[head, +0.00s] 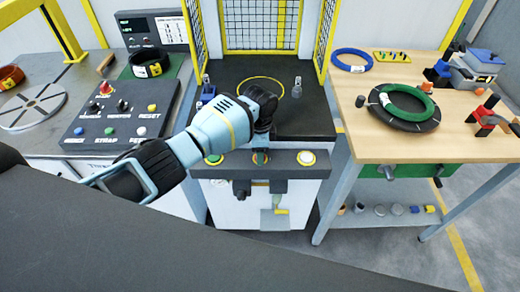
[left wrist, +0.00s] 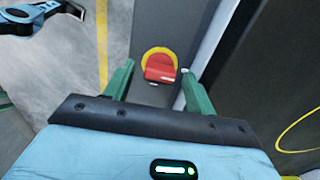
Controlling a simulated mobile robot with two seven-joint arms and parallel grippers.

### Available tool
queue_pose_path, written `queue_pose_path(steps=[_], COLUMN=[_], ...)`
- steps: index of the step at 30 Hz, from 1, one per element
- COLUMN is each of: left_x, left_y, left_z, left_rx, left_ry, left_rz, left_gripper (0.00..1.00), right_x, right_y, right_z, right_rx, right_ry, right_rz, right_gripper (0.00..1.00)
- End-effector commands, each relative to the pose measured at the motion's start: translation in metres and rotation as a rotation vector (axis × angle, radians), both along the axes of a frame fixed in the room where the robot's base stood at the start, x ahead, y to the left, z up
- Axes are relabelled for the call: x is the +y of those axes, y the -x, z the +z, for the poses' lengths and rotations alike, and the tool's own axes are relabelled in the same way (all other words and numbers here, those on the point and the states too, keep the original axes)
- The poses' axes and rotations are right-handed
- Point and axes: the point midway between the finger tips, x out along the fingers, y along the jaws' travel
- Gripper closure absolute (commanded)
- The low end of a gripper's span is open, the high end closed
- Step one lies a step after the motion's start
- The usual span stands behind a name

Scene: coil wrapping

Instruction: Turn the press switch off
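The press switch (left wrist: 160,66), a red handle on a round yellow plate, shows in the left wrist view. It lies ahead of my left gripper (left wrist: 157,70), between the lines of its two green fingers. The fingers are apart with nothing held; I cannot tell whether either touches the switch. In the head view my left arm reaches from the left, and its hand (head: 261,154) is at the middle of the press's dark front panel (head: 235,162). I cannot make out the switch in the head view.
The panel carries a green button (head: 213,159) and a white button (head: 306,158). Yellow-framed mesh guards (head: 261,25) surround the press bed. A control console (head: 120,115) stands at left. A wooden table (head: 440,135) with a green-and-black coil (head: 403,107) stands at right.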

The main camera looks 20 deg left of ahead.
Motion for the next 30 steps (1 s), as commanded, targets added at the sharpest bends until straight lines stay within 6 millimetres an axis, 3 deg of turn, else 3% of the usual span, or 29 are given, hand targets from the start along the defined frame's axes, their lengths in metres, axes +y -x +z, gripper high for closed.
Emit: queue_pose_path(steps=[8, 21, 30], left_x=[0.000, 0.000, 0.000], left_y=[0.000, 0.000, 0.001], left_z=[0.009, 0.071, 0.078], left_rx=[-0.001, -0.001, 0.000], left_ry=[0.001, 0.001, 0.000], left_rz=[-0.002, 0.000, 0.000], left_gripper=[0.44, 0.44, 0.44], right_x=[0.000, 0.001, 0.001], right_y=[0.000, 0.000, 0.001], right_z=[0.000, 0.000, 0.000], right_rx=[0.001, 0.001, 0.001], right_ry=[0.000, 0.000, 0.000], right_rz=[0.001, 0.001, 0.001], right_gripper=[0.64, 0.64, 0.64])
